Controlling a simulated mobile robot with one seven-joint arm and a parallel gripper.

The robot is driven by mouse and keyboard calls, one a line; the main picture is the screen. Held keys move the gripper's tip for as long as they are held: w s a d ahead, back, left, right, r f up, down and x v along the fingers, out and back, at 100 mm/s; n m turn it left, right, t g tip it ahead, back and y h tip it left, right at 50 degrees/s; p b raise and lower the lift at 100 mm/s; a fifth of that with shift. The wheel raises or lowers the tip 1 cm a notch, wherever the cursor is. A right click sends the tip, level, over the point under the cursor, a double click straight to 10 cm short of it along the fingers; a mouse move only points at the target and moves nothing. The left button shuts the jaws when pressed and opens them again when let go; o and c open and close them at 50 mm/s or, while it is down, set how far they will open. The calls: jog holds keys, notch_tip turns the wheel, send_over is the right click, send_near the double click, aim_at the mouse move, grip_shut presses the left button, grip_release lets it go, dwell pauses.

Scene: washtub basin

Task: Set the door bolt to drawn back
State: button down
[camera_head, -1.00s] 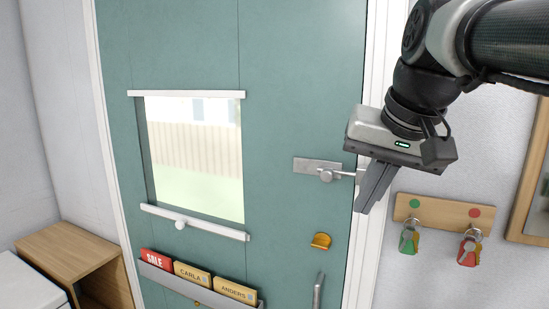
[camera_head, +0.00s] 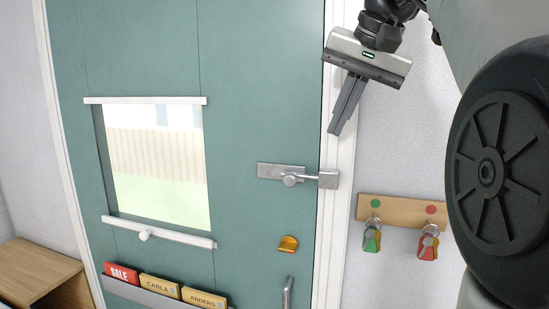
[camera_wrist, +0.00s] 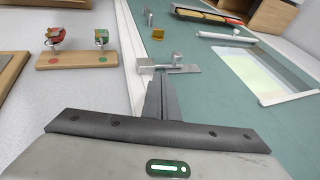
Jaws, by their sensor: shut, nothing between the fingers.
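The door bolt (camera_head: 280,172) is a grey metal plate with a round knob (camera_head: 289,179) on the teal door (camera_head: 250,80). Its thin rod spans from the plate rightward to the metal keeper (camera_head: 328,179) on the white door frame. The bolt also shows in the wrist view (camera_wrist: 183,68), just beyond the fingertips and partly hidden by them. My gripper (camera_head: 336,132) is shut and empty. In the head view its fingers point down and slightly left, in front of the frame, above and right of the knob. The fingers also show in the wrist view (camera_wrist: 161,80), apparently apart from the bolt.
A wooden key rack (camera_head: 400,211) with two key sets hangs on the wall right of the frame. An orange catch (camera_head: 288,244) and a grey handle (camera_head: 287,293) sit below the bolt. A window (camera_head: 157,165) and a card holder (camera_head: 155,290) are further left.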

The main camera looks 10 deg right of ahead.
aim_at(304, 164)
jog(key=a+x, duration=0.1)
jog(key=x, duration=0.3)
jog(key=a+b+x, duration=0.1)
jog(key=x, duration=0.7)
jog(key=shift+w+a, duration=0.4)
jog(key=shift+a, duration=0.05)
